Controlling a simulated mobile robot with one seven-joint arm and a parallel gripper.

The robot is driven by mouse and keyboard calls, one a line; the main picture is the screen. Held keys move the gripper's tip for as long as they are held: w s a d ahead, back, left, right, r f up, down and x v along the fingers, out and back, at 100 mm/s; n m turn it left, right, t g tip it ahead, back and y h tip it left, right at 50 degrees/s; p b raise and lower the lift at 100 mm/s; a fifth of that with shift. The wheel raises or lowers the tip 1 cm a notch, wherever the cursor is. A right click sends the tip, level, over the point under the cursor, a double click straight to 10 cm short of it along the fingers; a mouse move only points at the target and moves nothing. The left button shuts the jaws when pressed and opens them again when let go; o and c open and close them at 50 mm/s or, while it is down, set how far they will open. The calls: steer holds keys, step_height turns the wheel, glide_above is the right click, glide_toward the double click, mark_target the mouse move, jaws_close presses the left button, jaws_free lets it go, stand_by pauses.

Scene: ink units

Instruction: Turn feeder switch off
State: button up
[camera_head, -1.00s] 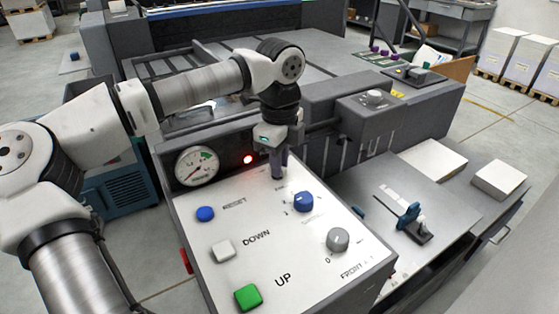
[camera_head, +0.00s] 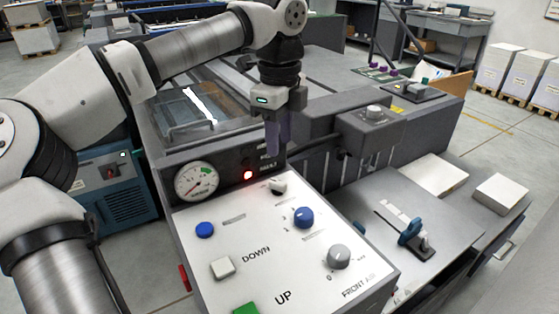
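A white sloped control panel (camera_head: 255,265) holds several buttons and knobs. A small black-and-white rotary switch (camera_head: 277,186) sits at its upper edge; its label is too small to read, so I cannot confirm it is the feeder switch. My gripper (camera_head: 278,152) points down above and behind this switch, apart from it, in front of the black gauge face. Its fingers look close together, but I cannot see whether there is a gap. Nothing shows held in it.
A blue knob (camera_head: 303,217), a grey knob (camera_head: 339,256), a blue button (camera_head: 204,229), a white DOWN button (camera_head: 222,267) and a green UP button (camera_head: 246,308) are on the panel. A dial gauge (camera_head: 196,181) and lit red lamp (camera_head: 248,175) stand behind. Free air lies above the panel.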

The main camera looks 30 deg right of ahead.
step_height(320, 180, up, 4)
steer(key=shift+r, duration=0.1)
stand_by(0.6)
